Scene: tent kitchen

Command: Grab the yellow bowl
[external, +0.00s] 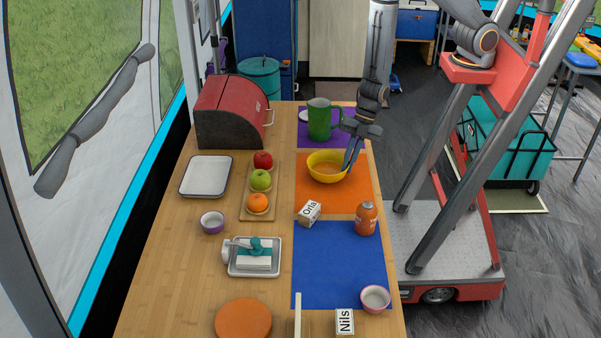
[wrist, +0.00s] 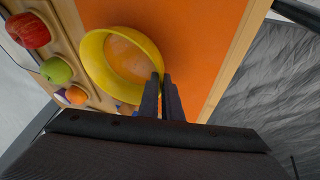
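The yellow bowl (external: 326,174) stands upright on the orange mat (external: 345,199) on the table. My gripper (external: 348,168) reaches down from above at the bowl's right rim. In the wrist view, the bowl (wrist: 92,62) lies just left of and beyond my gripper's fingers (wrist: 163,82). The two fingers are close together at the rim, with a narrow gap showing between them. The rim seems to meet the left finger; I cannot tell whether it is held between them.
A green pitcher (external: 319,119) stands behind the bowl. A wooden tray (external: 257,212) with a red apple, a green apple and an orange lies to the left. A small carton (external: 309,213) and an orange bottle (external: 366,218) stand in front. The blue mat (external: 330,265) is mostly clear.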

